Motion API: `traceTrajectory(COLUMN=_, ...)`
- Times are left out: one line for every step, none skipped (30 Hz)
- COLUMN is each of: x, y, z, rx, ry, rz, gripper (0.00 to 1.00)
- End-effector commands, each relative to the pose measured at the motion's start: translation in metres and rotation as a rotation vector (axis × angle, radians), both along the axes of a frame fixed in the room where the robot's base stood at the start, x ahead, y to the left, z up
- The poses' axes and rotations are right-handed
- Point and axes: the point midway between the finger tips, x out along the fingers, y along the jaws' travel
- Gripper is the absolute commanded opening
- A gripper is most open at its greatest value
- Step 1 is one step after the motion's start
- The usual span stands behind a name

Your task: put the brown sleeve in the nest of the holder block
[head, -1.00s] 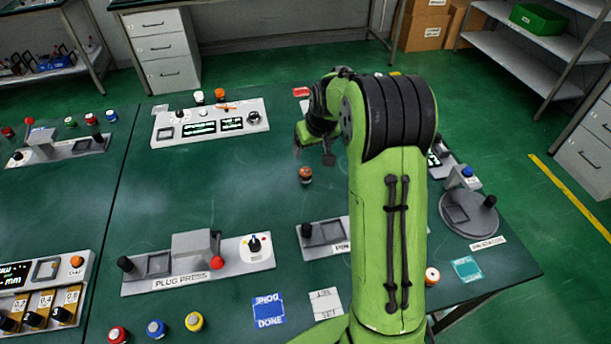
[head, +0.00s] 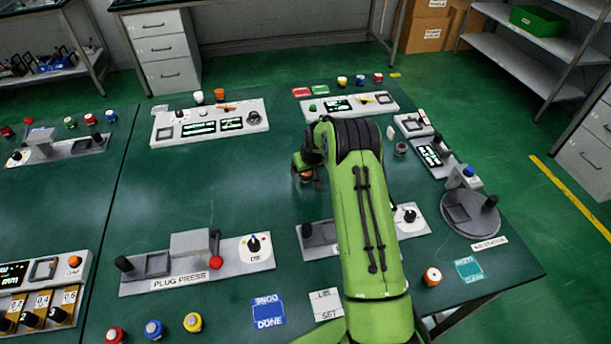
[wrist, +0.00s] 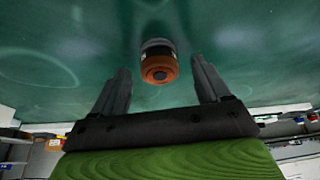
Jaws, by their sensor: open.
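A small brown-orange capped piece with a dark band, which looks like the brown sleeve (wrist: 159,66), is in the wrist view, just beyond and between my fingertips. In the head view the brown piece (head: 305,176) stands on the green table, partly covered by my gripper (head: 308,180). My gripper (wrist: 160,78) is open, its two dark fingers on either side of the view, with nothing held. I cannot tell which fixture is the holder block; a grey block with a square recess (head: 318,238) is near, partly hidden by my arm.
The plug press (head: 190,262) is at front left. A panel with displays (head: 210,125) is at the back left, another (head: 345,106) at the back. A round station (head: 468,212) is at right. Coloured buttons line the front edge. The table's middle left is clear.

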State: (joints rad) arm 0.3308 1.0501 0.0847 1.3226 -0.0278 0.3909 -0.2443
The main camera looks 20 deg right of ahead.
Motion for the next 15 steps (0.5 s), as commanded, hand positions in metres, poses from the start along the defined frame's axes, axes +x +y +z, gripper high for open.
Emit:
traceTrajectory(x=0.0019, y=0.0, z=-0.0048, rx=0.0, ry=0.0, rz=0.0, gripper=0.76)
traceTrajectory(x=0.0023, y=0.0, z=-0.006, rx=0.0, ry=0.0, rz=0.0, gripper=0.76)
traceTrajectory(x=0.0027, y=-0.0001, z=-0.0062, rx=0.0, ry=-0.001, rz=0.0, gripper=0.76)
traceTrajectory(x=0.0028, y=-0.0002, z=-0.0061, rx=-0.001, ry=-0.001, rz=0.0, gripper=0.76)
traceTrajectory(x=0.0027, y=-0.0002, z=-0.0058, rx=-0.001, ry=-0.001, rz=0.0, gripper=0.76)
traceTrajectory(x=0.0026, y=-0.0002, z=-0.0056, rx=-0.001, ry=-0.001, rz=0.0, gripper=0.76)
traceTrajectory(x=0.0026, y=-0.0002, z=-0.0055, rx=-0.001, ry=-0.001, rz=0.0, gripper=0.76)
traceTrajectory(x=0.0026, y=-0.0003, z=-0.0054, rx=-0.001, ry=-0.001, rz=0.0, gripper=0.74)
traceTrajectory(x=0.0026, y=-0.0003, z=-0.0054, rx=-0.001, ry=-0.001, rz=0.0, gripper=0.68)
traceTrajectory(x=0.0024, y=-0.0003, z=-0.0054, rx=-0.001, ry=-0.001, rz=0.0, gripper=0.63)
traceTrajectory(x=0.0024, y=-0.0003, z=-0.0054, rx=-0.001, ry=-0.001, rz=0.0, gripper=0.59)
traceTrajectory(x=0.0025, y=-0.0003, z=-0.0052, rx=-0.001, ry=-0.001, rz=0.0, gripper=0.53)
traceTrajectory(x=0.0024, y=-0.0003, z=-0.0053, rx=-0.001, ry=-0.001, rz=0.0, gripper=0.48)
traceTrajectory(x=0.0024, y=-0.0004, z=-0.0053, rx=-0.001, ry=-0.001, rz=0.0, gripper=0.43)
traceTrajectory(x=0.0024, y=-0.0004, z=-0.0052, rx=-0.001, ry=-0.001, rz=0.0, gripper=0.37)
